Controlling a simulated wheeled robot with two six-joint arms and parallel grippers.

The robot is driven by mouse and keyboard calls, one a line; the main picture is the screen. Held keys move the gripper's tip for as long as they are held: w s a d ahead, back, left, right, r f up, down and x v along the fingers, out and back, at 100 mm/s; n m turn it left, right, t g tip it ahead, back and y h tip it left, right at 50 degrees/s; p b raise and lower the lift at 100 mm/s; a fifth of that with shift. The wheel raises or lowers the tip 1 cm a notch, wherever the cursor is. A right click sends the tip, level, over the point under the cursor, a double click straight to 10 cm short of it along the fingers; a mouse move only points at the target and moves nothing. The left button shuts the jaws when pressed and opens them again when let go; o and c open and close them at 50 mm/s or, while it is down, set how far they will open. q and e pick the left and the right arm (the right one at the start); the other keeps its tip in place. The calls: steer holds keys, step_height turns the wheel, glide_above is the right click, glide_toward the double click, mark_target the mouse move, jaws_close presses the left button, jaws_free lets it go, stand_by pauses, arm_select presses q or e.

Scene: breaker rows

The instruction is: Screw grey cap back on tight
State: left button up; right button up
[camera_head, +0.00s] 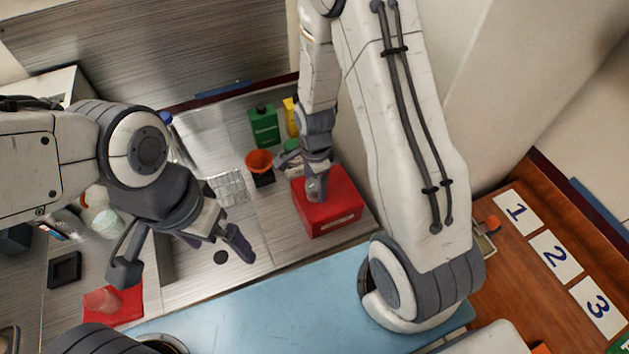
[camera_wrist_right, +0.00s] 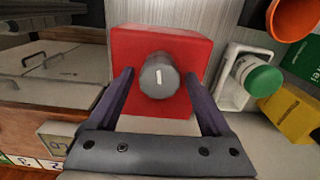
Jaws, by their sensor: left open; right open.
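The grey cap (camera_wrist_right: 158,76) with a white line mark is at the top of the red container (camera_wrist_right: 203,50) in the right wrist view. How tightly it sits cannot be told. The red container (camera_head: 345,212) stands on the metal counter in the head view. My right gripper (camera_head: 315,188) reaches down over it. Its two fingers stand on either side of the cap, with a gap visible at each side, so it is open. My left gripper (camera_head: 184,262) is open and empty above the counter, left of the red container.
A green bottle (camera_head: 264,125), a yellow container (camera_head: 291,117) and an orange funnel (camera_head: 259,161) stand behind the red container. A white container with a green cap (camera_wrist_right: 265,80) is close at its right in the wrist view.

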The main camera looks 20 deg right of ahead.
steer(key=n, duration=0.3)
stand_by(0.4)
steer(key=c, duration=1.2)
steer(key=shift+m, duration=1.3)
steer(key=o, duration=1.4)
steer(key=shift+c, duration=0.2)
